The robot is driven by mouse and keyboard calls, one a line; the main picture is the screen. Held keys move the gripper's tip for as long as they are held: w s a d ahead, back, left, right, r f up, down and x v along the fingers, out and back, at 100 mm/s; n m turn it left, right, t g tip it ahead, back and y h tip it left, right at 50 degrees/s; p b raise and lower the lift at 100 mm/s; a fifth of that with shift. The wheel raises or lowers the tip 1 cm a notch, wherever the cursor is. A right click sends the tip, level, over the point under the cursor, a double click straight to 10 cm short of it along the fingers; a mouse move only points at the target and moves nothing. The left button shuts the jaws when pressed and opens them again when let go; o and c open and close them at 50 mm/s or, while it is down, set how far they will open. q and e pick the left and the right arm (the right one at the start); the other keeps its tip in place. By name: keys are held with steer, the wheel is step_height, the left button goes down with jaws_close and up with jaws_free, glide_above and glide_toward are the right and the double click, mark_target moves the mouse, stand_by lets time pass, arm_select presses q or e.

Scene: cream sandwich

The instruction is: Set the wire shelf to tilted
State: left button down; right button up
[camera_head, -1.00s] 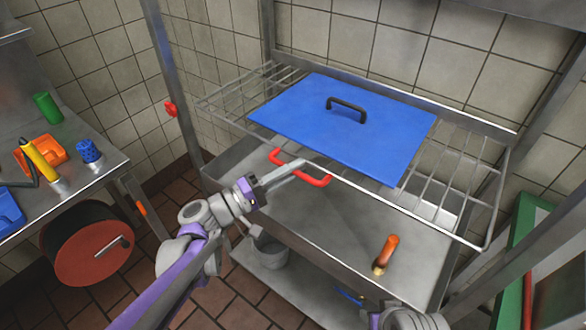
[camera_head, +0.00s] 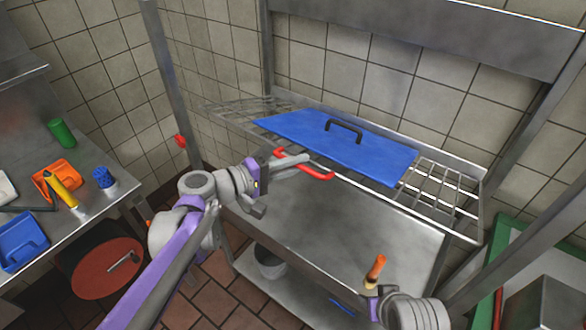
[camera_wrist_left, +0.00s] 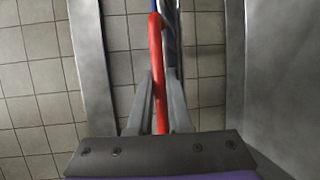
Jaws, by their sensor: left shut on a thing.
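The wire shelf (camera_head: 436,193) is hinged along the back wall above a metal worktop, its wires sloping up toward its front edge. A blue board (camera_head: 290,131) with a black handle lies on it. A red handle (camera_head: 318,175) is on the shelf's front edge. My left gripper (camera_head: 300,160) is shut on this red handle. In the left wrist view the red bar (camera_wrist_left: 157,75) runs between the two fingers. Part of my right arm shows at the lower right, but its fingers cannot be made out.
An orange-handled thing (camera_head: 376,268) stands by the worktop (camera_head: 330,215) front edge, close to my right arm. A side table (camera_head: 95,195) at the left holds an orange tray, a yellow bottle and a green can. A post (camera_head: 172,80) rises behind my left arm.

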arm_select(q)
steer(key=shift+w+d+r+p, duration=0.15)
steer(key=shift+w+r, duration=0.15)
steer(key=shift+r, duration=0.4)
steer(key=shift+w+d+r+p, duration=0.15)
steer(key=shift+w+r, duration=0.15)
steer(key=shift+r, duration=0.4)
steer(key=c, duration=0.9)
jaws_free()
steer(key=shift+s, duration=0.1)
steer(key=shift+o, duration=0.3)
steer(key=shift+s+f, duration=0.1)
steer(key=shift+a, duration=0.25)
steer(key=v, duration=1)
steer(key=shift+s+b, duration=0.2)
steer(key=shift+b, duration=0.1)
steer(key=shift+a, duration=0.1)
